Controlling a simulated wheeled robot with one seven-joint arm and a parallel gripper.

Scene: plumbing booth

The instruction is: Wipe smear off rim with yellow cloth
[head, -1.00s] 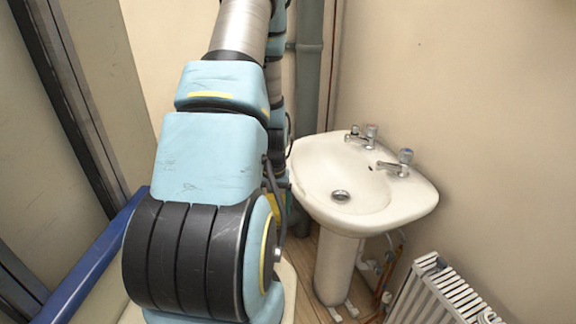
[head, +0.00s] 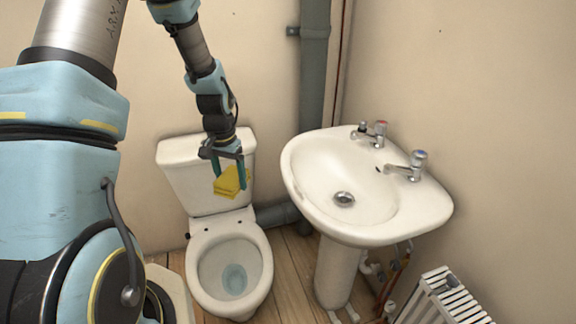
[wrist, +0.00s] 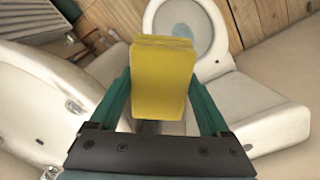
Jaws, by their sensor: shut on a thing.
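My gripper (head: 229,183) is shut on the folded yellow cloth (head: 231,180), held in the air in front of the toilet cistern in the head view. In the wrist view the cloth (wrist: 162,78) sits between the two green fingers and hides part of what is behind it. The white toilet (head: 262,262) stands below, with its bowl open and its rim bare. The white sink (head: 295,180) is to the right of my gripper, its rim apart from the cloth. I cannot make out a smear on either rim.
The sink has two taps (head: 408,172) at its back right and stands on a pedestal (head: 337,272). A white radiator (head: 440,300) is at the lower right. A grey pipe (head: 314,90) runs up the corner. Wooden floor (head: 292,265) shows between toilet and sink.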

